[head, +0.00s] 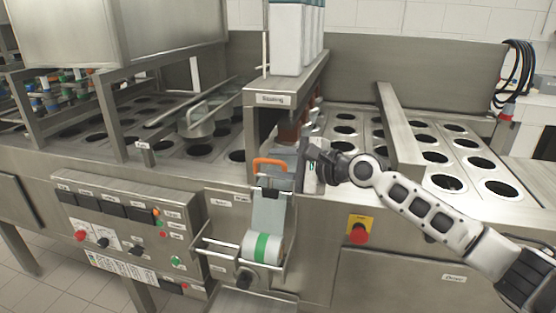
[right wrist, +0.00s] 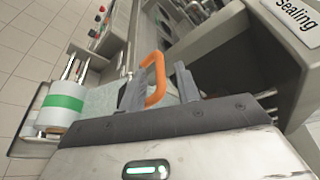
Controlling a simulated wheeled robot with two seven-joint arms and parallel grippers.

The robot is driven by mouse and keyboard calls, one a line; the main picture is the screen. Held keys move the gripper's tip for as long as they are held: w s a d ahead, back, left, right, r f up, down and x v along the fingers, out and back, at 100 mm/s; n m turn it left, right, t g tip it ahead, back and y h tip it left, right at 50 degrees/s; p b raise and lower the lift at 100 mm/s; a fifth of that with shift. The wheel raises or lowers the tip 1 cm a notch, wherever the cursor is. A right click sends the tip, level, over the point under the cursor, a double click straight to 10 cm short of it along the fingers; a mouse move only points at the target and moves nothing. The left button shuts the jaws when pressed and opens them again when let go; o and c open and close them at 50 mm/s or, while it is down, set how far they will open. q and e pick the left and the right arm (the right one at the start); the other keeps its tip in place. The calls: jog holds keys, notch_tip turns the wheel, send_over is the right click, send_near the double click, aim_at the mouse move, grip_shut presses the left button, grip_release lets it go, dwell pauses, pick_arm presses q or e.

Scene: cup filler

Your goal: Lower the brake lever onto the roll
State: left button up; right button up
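The brake lever has an orange loop handle (head: 270,163), raised above the film holder on the front of the machine. The roll (head: 262,248), white with a green band, sits in its wire holder below. In the right wrist view the orange handle (right wrist: 157,72) stands between the two fingers of my right gripper (right wrist: 160,88), nearer the left finger, with a gap to the right finger. The roll (right wrist: 62,104) shows at the left there. In the head view my right gripper (head: 296,165) is beside the handle, its fingers partly hidden. My left gripper is not in view.
The sealing housing (head: 262,99) stands right behind the lever. A control panel (head: 125,235) is at the left, and a red stop button (head: 358,234) on yellow is at the right. Plates with round cup holes (head: 455,183) lie behind my right arm.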

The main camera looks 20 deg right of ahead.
jog(key=shift+w+a, duration=0.15)
grip_shut()
dwell(0.4)
